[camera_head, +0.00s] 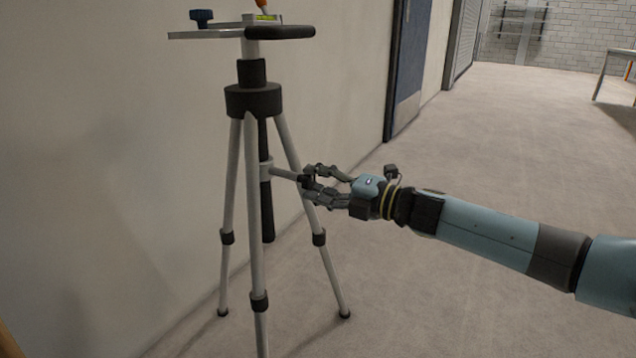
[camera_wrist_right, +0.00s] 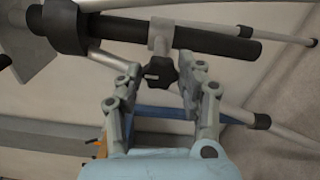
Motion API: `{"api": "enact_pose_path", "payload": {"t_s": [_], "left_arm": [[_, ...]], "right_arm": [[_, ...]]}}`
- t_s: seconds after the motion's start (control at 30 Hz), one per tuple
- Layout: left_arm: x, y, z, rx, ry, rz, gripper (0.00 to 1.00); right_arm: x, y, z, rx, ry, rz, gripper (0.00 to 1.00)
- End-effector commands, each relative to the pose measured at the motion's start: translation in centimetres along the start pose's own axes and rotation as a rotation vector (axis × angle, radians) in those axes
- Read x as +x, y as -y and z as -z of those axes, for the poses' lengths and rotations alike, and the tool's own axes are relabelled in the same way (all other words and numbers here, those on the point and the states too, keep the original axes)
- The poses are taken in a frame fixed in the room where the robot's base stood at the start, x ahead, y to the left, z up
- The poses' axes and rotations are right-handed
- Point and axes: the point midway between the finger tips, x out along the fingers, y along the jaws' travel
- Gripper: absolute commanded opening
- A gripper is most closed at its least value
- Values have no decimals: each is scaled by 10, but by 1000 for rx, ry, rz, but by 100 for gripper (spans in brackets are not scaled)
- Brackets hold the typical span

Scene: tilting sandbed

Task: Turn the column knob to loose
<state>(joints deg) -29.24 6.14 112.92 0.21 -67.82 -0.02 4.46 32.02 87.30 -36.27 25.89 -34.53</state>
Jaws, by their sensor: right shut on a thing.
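A tripod with silver legs (camera_head: 231,190) and a dark centre column (camera_head: 266,205) stands on the floor by the wall. The black lobed column knob (camera_wrist_right: 160,70) sits at the end of a short silver stem (camera_head: 284,174) that sticks out sideways from the column. My right gripper (camera_head: 310,184) reaches in from the right and is shut on the column knob; the fingers partly hide the knob in the head view. In the right wrist view the knob lies between the two fingers, near their tips. My left gripper is not in view.
A pale wall (camera_head: 120,120) stands close behind and left. The carpeted floor to the right is clear, with a table (camera_head: 618,52) far off.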

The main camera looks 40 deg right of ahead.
Motion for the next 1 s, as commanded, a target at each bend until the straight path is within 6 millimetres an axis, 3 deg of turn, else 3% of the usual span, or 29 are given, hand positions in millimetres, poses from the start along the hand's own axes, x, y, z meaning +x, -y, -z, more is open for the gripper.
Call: {"api": "enact_pose_path", "payload": {"t_s": [0.27, 0.3, 0.47, 0.77, 1.0], "left_arm": [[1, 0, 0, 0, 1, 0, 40], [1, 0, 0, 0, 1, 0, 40], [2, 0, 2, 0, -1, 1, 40], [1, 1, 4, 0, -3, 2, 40], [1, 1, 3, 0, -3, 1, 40]], "right_arm": [[-1, 3, 1, 0, -2, 4, 6], [-1, 3, 1, 0, -1, 4, 42], [-1, 2, 1, 0, -1, 3, 61], [-3, 1, 0, 0, -1, 2, 61], [-36, 3, 1, 1, -3, 7, 61]]}}
